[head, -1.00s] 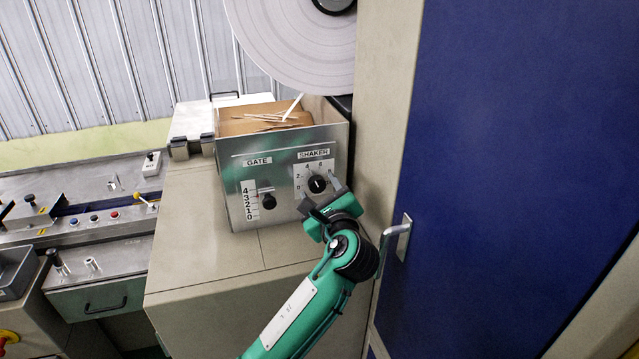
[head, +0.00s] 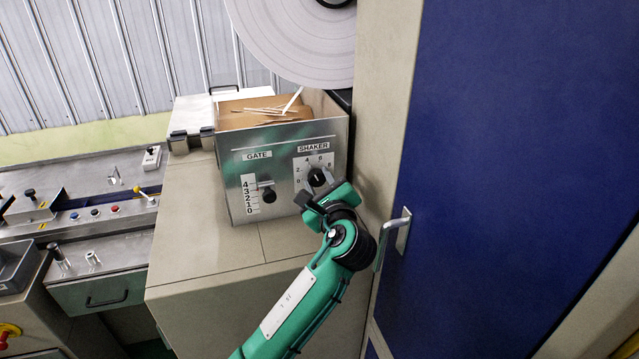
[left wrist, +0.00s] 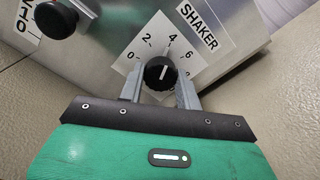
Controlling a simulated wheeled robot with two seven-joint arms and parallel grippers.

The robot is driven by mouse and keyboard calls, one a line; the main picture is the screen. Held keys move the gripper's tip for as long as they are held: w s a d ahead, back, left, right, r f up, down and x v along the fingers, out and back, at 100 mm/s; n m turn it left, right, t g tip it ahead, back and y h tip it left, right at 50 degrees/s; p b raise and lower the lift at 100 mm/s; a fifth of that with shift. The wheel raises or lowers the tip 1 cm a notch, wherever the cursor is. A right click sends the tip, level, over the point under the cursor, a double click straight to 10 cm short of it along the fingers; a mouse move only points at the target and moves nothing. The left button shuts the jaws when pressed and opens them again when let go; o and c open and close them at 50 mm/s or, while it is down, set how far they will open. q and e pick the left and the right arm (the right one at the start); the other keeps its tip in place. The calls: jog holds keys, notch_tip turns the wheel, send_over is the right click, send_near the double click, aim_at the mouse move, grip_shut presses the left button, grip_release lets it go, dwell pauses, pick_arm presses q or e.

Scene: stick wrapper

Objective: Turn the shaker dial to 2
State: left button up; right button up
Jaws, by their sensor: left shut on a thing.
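The shaker dial (head: 318,178) is a round black knob on a white scale plate on the front of the metal box. In the left wrist view the dial (left wrist: 160,73) has a white pointer line, which points up and slightly right, roughly toward the 4. My left gripper (head: 314,190) is at the dial, shut on it. In the left wrist view its two grey fingers stand on either side of the knob. The part of the scale below the knob is hidden by the gripper. My right gripper is not in view.
The gate knob (head: 268,195) with its slider scale is left of the dial. Wooden sticks (head: 275,110) lie in the top of the box. A blue cabinet door with a metal handle (head: 401,233) stands close to the right of my arm.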

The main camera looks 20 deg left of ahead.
pick_arm(q)
jog(key=n+b, duration=0.2)
jog(key=n, duration=0.3)
jog(key=shift+f, duration=0.15)
jog(key=shift+n+b, duration=0.55)
jog(key=shift+n, duration=1.05)
jog(key=o, duration=1)
